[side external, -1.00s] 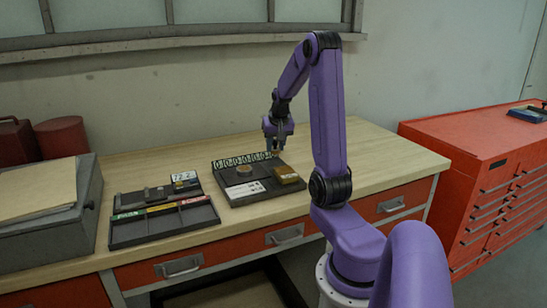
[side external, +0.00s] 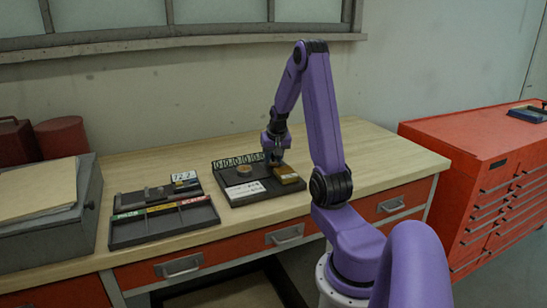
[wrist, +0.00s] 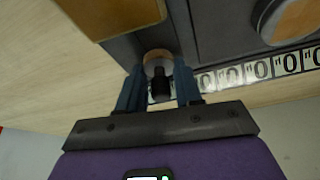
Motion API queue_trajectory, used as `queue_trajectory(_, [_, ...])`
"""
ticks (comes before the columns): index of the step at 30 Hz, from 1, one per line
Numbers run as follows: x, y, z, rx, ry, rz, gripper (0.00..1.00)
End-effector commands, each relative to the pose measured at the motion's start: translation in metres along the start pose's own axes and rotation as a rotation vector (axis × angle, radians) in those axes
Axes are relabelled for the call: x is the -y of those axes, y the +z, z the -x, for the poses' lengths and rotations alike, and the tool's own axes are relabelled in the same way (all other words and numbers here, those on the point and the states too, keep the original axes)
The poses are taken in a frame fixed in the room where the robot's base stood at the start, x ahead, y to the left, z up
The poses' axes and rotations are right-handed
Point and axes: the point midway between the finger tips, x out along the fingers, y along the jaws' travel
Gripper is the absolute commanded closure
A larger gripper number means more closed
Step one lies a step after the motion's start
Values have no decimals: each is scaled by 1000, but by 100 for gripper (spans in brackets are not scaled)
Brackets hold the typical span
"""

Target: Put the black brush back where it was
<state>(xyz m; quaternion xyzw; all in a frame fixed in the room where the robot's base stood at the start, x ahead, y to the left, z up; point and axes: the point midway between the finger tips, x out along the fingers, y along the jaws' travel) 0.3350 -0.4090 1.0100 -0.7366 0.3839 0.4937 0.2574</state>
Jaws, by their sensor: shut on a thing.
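My gripper (side external: 276,162) is low over the back right part of the dark tray (side external: 234,199), just behind the brass-coloured block. In the wrist view its two blue-grey fingers (wrist: 160,92) are closed around a small black piece, which looks like the black brush (wrist: 160,84). A pale tan round part shows at its far end, by the tray's dark surface. I cannot tell whether it touches the tray. In the side view the fingers hide the brush.
The brass-coloured block (side external: 286,175) is close in front of the gripper. A strip of zeros (side external: 236,161) runs along the tray's back edge, with a tan disc (side external: 244,169) and white card (side external: 244,190) nearby. A second dark tray (side external: 165,222) lies left. Bare bench is at right.

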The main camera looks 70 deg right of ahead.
Motion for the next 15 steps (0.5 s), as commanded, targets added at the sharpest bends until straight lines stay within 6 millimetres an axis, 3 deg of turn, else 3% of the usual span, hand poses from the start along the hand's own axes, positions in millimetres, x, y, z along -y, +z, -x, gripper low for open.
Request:
queue_trajectory(1, [0,1,-2,2,0,0,94])
queue_trajectory(2, [0,1,-2,2,0,0,62])
queue_trajectory(4, [0,1,-2,2,0,0,40])
queue_trajectory(15, [0,-1,2,-2,0,0,40])
